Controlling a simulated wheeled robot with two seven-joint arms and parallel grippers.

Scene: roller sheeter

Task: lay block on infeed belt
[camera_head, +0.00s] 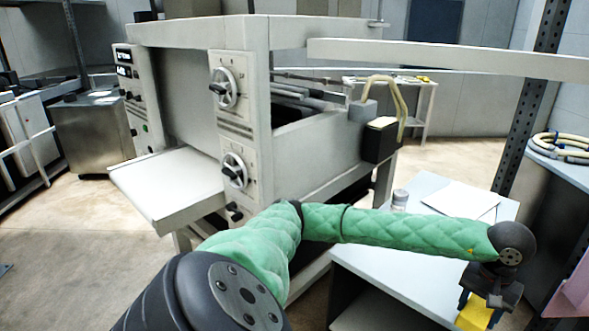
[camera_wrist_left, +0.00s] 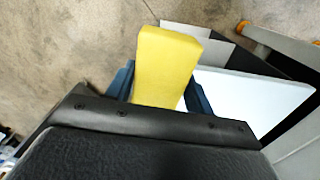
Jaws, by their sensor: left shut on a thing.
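A yellow block (camera_head: 476,314) is held in my left gripper (camera_head: 484,302) at the lower right of the head view. In the left wrist view the yellow block (camera_wrist_left: 166,66) sits between the two blue fingers of my left gripper (camera_wrist_left: 160,92), which are shut on it. The roller sheeter (camera_head: 300,150) stands at the centre of the head view. Its flat, pale infeed belt (camera_head: 172,186) sticks out at the left, empty and well away from the block. My right gripper is not in view.
A pale table (camera_head: 385,258) stands in front of the machine, with a small jar (camera_head: 399,200) and a white sheet (camera_head: 461,199) on it. A dark perforated post (camera_head: 522,110) rises at the right beside a shelf with coiled hose (camera_head: 565,148). Open floor (camera_head: 85,240) lies left of the belt.

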